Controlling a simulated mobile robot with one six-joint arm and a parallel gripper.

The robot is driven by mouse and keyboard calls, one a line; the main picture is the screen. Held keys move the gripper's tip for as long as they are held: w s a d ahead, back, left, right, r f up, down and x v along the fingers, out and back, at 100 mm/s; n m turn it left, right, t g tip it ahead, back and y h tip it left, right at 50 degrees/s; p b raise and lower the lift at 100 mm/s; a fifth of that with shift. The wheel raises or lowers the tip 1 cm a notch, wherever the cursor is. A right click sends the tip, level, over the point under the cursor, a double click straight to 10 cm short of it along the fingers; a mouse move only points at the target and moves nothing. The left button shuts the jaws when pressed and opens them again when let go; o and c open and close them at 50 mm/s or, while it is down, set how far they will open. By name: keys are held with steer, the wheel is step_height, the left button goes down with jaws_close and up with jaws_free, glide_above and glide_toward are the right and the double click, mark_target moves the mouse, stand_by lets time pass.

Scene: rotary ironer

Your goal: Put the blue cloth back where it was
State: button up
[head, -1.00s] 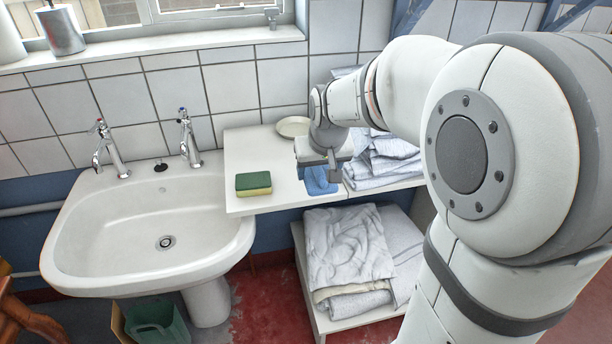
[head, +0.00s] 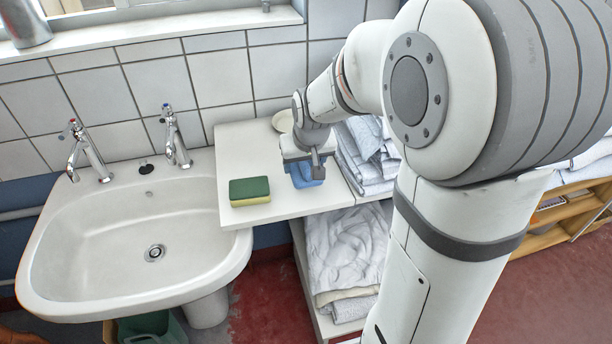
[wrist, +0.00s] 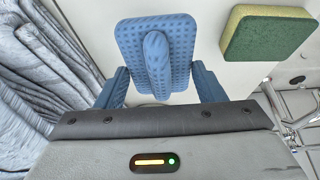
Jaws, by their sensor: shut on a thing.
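The blue cloth (head: 306,174) is at my gripper (head: 308,160), over the white shelf board beside the sink. In the wrist view the blue cloth (wrist: 128,40) is a dimpled flat piece with a raised ridge along its middle. The fingers of my gripper (wrist: 160,86) stand at its near end, one on each side, and are shut on it. In the head view the gripper hides part of the cloth. I cannot tell whether the cloth touches the board.
A green and yellow sponge (head: 249,191) lies on the white board (head: 240,145), left of the cloth. Folded pale towels (head: 362,150) lie close on the right. A pale dish (head: 283,120) is behind my gripper. The sink (head: 95,220) is left; more towels (head: 345,245) lie below.

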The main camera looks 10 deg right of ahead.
step_height(320, 180, down, 4)
steer(key=shift+d+f, duration=0.15)
steer(key=shift+f, duration=0.05)
steer(key=o, duration=0.7)
steer(key=shift+f, duration=0.15)
steer(key=shift+c, duration=0.2)
steer(key=o, duration=0.5)
steer(key=shift+c, duration=0.2)
